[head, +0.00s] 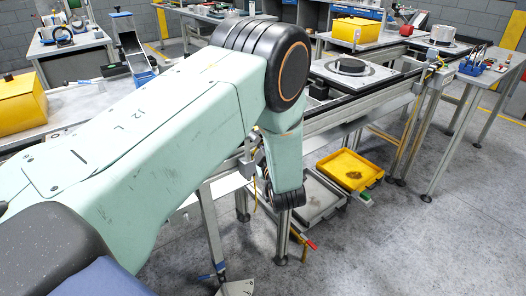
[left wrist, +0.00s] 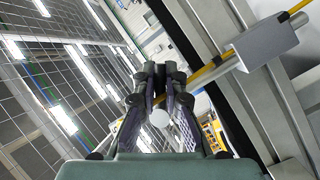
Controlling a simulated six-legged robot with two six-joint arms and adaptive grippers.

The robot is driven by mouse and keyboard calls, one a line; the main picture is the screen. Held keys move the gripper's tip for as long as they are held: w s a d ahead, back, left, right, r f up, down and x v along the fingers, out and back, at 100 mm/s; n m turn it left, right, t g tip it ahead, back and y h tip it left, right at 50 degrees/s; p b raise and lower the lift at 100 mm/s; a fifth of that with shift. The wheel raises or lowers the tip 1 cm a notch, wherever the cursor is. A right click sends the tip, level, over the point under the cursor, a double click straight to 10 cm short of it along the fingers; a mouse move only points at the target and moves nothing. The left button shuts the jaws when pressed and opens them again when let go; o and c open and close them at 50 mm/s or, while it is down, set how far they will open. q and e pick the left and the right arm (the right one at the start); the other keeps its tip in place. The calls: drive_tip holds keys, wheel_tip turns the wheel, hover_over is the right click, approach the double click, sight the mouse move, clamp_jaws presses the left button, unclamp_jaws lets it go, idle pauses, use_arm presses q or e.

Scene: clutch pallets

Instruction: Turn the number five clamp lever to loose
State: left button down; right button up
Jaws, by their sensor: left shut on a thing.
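In the left wrist view my left gripper (left wrist: 161,78) has its two dark fingers close together. A pale round end (left wrist: 159,118), which looks like the end of the clamp lever, shows between them. A grey clamp block (left wrist: 266,44) with a yellow rod or cable stands just to the right on the metal frame. In the head view a grey block (head: 248,166) shows beside my left wrist; the left gripper is hidden there by the arm. No number five mark or loose mark is readable. My right gripper is in neither view.
A metal conveyor frame (head: 345,112) runs to the back right, carrying a plate with a dark ring (head: 350,65). A yellow tray (head: 349,170) and a grey tray (head: 318,200) sit low beneath. A side bench (head: 487,70) stands at right. The floor at lower right is clear.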

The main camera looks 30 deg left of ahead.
use_arm(q)
drive_tip(key=shift+w+d+r+n+t+y+b, duration=0.15)
drive_tip(key=shift+n+t+b, duration=0.1)
drive_tip(key=shift+n+b, duration=0.3)
drive_tip(key=shift+w+a+r+n+t+y+b, duration=0.15)
drive_tip(key=shift+n+t+b, duration=0.1)
drive_tip(key=shift+n+b, duration=0.25)
drive_tip(key=shift+d+r+n+y+b, duration=0.15)
drive_tip(key=shift+r+n+y+b, duration=0.2)
drive_tip(key=shift+n+b, duration=0.6)
drive_tip(key=shift+r+n+t, duration=0.1)
drive_tip(key=shift+n+t, duration=0.2)
drive_tip(key=shift+n, duration=0.1)
drive_tip(key=c, duration=1.4)
unclamp_jaws()
drive_tip(key=v, duration=0.7)
drive_tip(key=shift+s, duration=0.2)
drive_tip(key=shift+d, duration=0.2)
